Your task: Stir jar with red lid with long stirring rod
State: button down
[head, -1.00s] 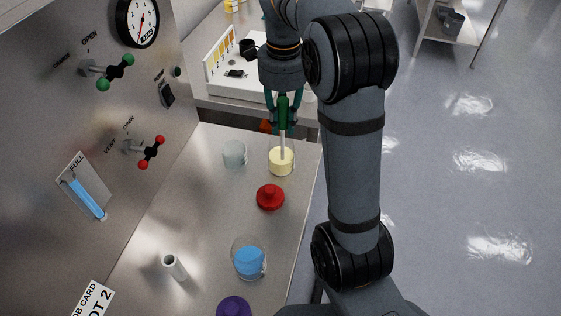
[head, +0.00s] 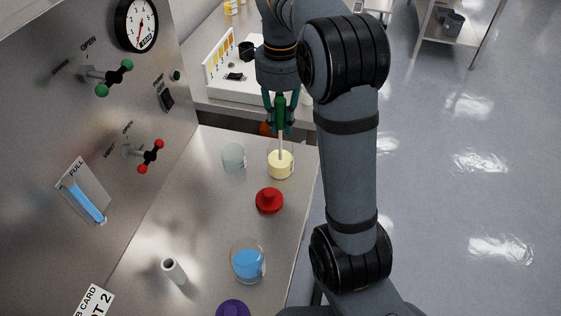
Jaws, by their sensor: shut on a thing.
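My gripper (head: 279,118) is shut on the green handle of the stirring rod (head: 280,108). It holds the rod upright above the far part of the steel bench. The rod's pale lower shaft goes down into the open jar with pale yellow contents (head: 281,166). The rod's tip is hidden in the contents. The red lid (head: 269,201) lies on the bench just nearer than this jar, apart from it.
An empty clear jar (head: 234,158) stands left of the yellow one. A jar with blue liquid (head: 248,262), a white tube (head: 174,270) and a purple lid (head: 233,308) are nearer. A panel with valve handles (head: 150,156) rises at left. The middle of the bench is clear.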

notch_tip(320, 180, up, 14)
jog(key=p, duration=1.2)
jog(key=shift+f, duration=0.2)
